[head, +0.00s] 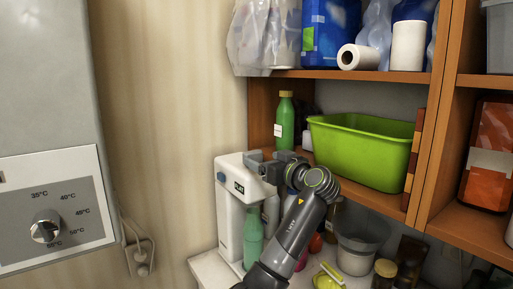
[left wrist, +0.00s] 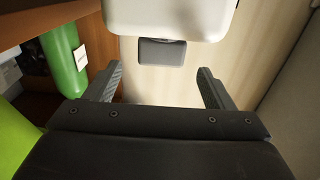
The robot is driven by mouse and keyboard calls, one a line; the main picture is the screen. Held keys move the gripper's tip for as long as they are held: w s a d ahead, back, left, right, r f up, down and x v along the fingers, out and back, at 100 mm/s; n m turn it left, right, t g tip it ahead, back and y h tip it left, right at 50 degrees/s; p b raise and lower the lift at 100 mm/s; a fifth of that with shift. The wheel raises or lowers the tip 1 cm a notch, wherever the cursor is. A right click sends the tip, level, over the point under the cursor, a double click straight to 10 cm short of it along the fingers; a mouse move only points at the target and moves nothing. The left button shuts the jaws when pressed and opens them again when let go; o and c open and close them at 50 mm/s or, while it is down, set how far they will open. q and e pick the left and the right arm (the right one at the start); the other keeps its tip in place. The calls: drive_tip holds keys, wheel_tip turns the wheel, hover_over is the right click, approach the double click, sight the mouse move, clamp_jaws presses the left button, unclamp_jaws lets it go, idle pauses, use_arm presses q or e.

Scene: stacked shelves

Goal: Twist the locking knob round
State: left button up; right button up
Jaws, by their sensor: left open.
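A round metal knob (head: 46,231) sits on the temperature dial panel of the grey wall unit at the left of the head view. No knob marked as a lock shows. My left gripper (head: 262,160) is well to the right of that knob, at the top of a white machine (head: 229,219) with a green bottle in it. In the left wrist view, my left gripper (left wrist: 160,84) is open and empty. Ahead of its fingers are a white body (left wrist: 170,15) and a small grey block (left wrist: 162,51) under it, not visibly touched. My right gripper is out of view.
A lime green bin (head: 360,153) and a green bottle (head: 285,122) stand on the wooden shelf behind my left arm. Jars and pots crowd the counter below. A paper roll (head: 358,57) lies on the upper shelf. Bare wall separates the grey unit from the shelves.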

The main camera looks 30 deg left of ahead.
sight(256, 155)
use_arm(q)
drive_tip(key=p+x, duration=0.1)
drive_tip(key=x, duration=0.3)
drive_tip(key=shift+s+r, duration=0.15)
drive_tip(key=shift+a+p, duration=0.25)
drive_tip(key=shift+p, duration=0.05)
drive_tip(key=shift+w+a, duration=0.15)
drive_tip(key=shift+w, duration=0.15)
drive_tip(key=shift+s, duration=0.1)
drive_tip(key=shift+c, duration=1.1)
drive_tip(key=c, duration=0.8)
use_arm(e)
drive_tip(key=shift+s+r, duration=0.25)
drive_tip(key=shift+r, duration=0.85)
